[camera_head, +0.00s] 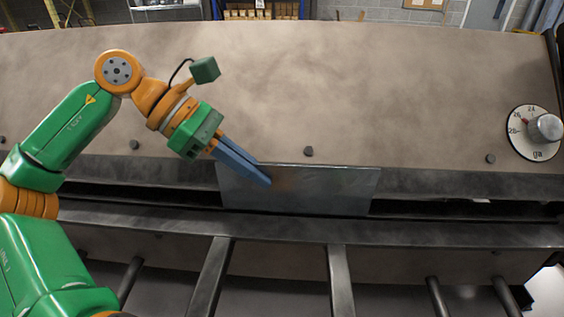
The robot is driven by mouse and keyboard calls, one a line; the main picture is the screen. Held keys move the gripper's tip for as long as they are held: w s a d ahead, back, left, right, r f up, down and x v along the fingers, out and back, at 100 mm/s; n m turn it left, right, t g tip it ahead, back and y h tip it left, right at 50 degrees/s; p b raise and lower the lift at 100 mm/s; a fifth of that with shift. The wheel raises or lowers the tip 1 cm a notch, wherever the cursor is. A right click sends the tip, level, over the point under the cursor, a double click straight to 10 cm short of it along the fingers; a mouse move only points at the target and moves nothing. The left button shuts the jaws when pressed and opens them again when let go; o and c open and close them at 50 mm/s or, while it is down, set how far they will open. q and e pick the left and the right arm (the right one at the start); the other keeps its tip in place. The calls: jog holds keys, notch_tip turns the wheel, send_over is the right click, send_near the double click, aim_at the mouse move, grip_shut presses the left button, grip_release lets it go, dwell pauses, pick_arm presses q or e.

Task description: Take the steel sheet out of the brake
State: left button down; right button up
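The steel sheet (325,190) is a plain grey rectangle at the middle of the brake (430,105). Its face stands up in front of the brake's dark lower edge, and its lower edge meets the dark slot. My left gripper (262,174) reaches down from the upper left to the sheet's upper left part. One blue finger lies in front of the sheet; the other seems to pass behind its top edge. The fingers are close together, with the sheet apparently pinched between them. My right gripper is not in view.
A dial with a silver knob (545,128) is on the brake's right side. A dark bed rail (440,233) runs along the front below the slot, with support bars (341,280) under it. Shelving with boxes (262,12) stands far behind.

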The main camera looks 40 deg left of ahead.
pick_arm(q)
jog(key=shift+r, duration=0.15)
dwell(0.3)
jog(key=shift+r+p, duration=0.4)
jog(key=shift+p, duration=0.1)
jog(key=s+d+b, duration=0.8)
jog(key=s+d, duration=0.1)
jog(key=s, duration=0.6)
jog(key=shift+f, duration=0.15)
jog(key=shift+w+f, duration=0.1)
jog(key=shift+w, duration=0.05)
